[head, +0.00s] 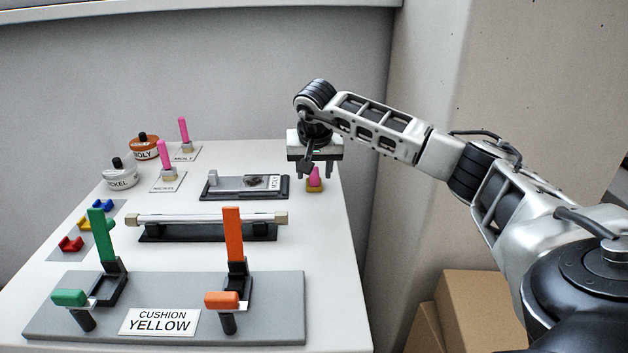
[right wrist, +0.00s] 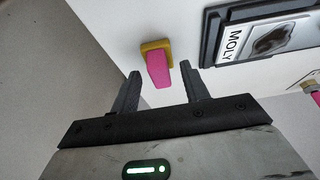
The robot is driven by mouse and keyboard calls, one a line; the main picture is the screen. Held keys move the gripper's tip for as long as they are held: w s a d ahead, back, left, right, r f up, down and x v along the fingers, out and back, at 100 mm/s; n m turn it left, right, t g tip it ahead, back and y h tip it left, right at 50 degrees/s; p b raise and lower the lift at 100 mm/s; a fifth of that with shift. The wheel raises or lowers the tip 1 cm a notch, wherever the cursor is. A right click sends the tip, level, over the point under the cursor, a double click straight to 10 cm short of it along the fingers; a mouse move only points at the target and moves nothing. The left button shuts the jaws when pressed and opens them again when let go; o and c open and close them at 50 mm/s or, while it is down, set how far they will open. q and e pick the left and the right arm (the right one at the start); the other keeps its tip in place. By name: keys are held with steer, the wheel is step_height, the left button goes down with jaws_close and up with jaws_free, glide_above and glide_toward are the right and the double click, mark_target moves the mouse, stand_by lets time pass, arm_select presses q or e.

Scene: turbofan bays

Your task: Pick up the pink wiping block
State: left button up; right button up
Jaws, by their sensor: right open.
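The pink wiping block (head: 314,175) stands upright on a small yellow base near the right edge of the white table. It also shows in the right wrist view (right wrist: 158,70), ahead of the jaws and roughly between their lines. My right gripper (head: 315,172) is open above and around the block in the head view. In the right wrist view its two fingers (right wrist: 161,80) are spread, with the block's pink end near the fingertips; I cannot tell whether they touch it. My left gripper is not in view.
A black tray marked MOLY (head: 245,187) lies just left of the block. A long bar (head: 205,219) rests on a black stand. Pink-handled tools (head: 184,135), pots (head: 120,175) and a grey board (head: 280,310) with green and orange levers occupy the left and front. Cardboard boxes (head: 475,305) stand right of the table.

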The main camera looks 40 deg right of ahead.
mark_target(314, 172)
jaws_close()
steer(key=shift+r, duration=0.15)
steer(key=shift+r, duration=0.25)
step_height(314, 172, up, 2)
steer(key=shift+r, duration=0.2)
steer(key=s+a+r, duration=0.3)
steer(key=a+r, duration=0.7)
steer(key=a, duration=0.3)
steer(key=shift+s+a, duration=0.25)
steer(key=shift+s, duration=0.15)
